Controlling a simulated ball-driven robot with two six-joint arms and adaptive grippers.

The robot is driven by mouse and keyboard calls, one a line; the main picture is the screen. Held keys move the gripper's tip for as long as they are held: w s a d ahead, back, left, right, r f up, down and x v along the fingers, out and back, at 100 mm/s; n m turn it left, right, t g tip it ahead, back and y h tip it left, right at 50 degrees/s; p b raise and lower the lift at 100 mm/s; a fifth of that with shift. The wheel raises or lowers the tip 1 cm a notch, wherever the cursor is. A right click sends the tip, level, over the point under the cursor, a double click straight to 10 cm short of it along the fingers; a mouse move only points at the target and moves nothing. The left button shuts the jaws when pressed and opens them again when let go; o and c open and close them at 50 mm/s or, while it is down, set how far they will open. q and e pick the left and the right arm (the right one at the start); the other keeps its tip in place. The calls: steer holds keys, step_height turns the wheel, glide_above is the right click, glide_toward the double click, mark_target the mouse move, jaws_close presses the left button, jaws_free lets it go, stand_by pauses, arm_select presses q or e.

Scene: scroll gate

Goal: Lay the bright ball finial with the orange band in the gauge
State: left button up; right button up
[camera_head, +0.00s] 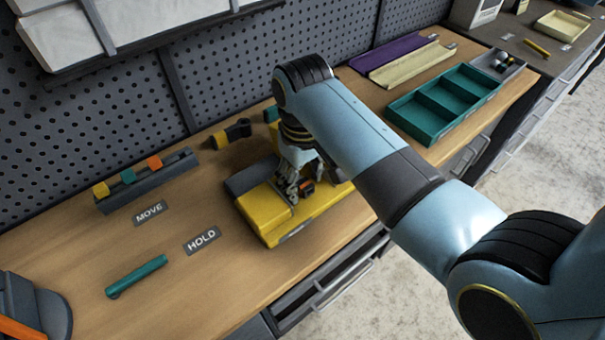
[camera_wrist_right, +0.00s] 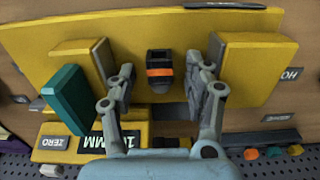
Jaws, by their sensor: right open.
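The finial with the orange band (camera_wrist_right: 160,70) has a dark body and a paler rounded end. It lies on the yellow gauge (camera_wrist_right: 140,32), between the gauge's two upright blocks, in the wrist view. In the head view its orange band (camera_head: 308,187) shows beside my fingers, and the gauge (camera_head: 263,222) sits near the bench's front edge. My right gripper (camera_wrist_right: 172,82) is open, with one finger on each side of the finial and a visible gap to both. In the head view my right gripper (camera_head: 297,185) points down over the gauge, hiding part of it. My left gripper is not in view.
A dark piece with a yellow band (camera_head: 233,132) lies behind the gauge. A grey rack (camera_head: 150,186) holds coloured blocks. A teal rod (camera_head: 136,276) lies by the HOLD label (camera_head: 202,240). A teal compartment tray (camera_head: 413,122) stands right.

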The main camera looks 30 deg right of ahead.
step_height(320, 180, up, 12)
stand_by(0.4)
stand_by(0.4)
steer(key=s+d+r+t+h, duration=0.15)
steer(key=s+d, duration=0.25)
steer(key=s, duration=0.5)
steer(key=s+d+t+y, duration=0.1)
steer(key=s+d+t, duration=0.15)
steer(key=s, duration=0.65)
steer(key=s+d+f+m+g+b, duration=0.2)
steer(key=f+b, duration=1.2)
steer(key=f, duration=2.7)
steer(key=s+d+f+b, duration=0.1)
steer(key=s+f+b, duration=0.4)
steer(key=s+f, duration=0.4)
steer(key=s+d+f+g+b, duration=0.1)
steer(key=s+f+b, duration=0.4)
steer(key=s+f, duration=0.4)
step_height(320, 180, down, 8)
steer(key=shift+s+r+n, duration=0.2)
steer(key=shift+s+n, duration=0.05)
steer(key=shift+n, duration=0.15)
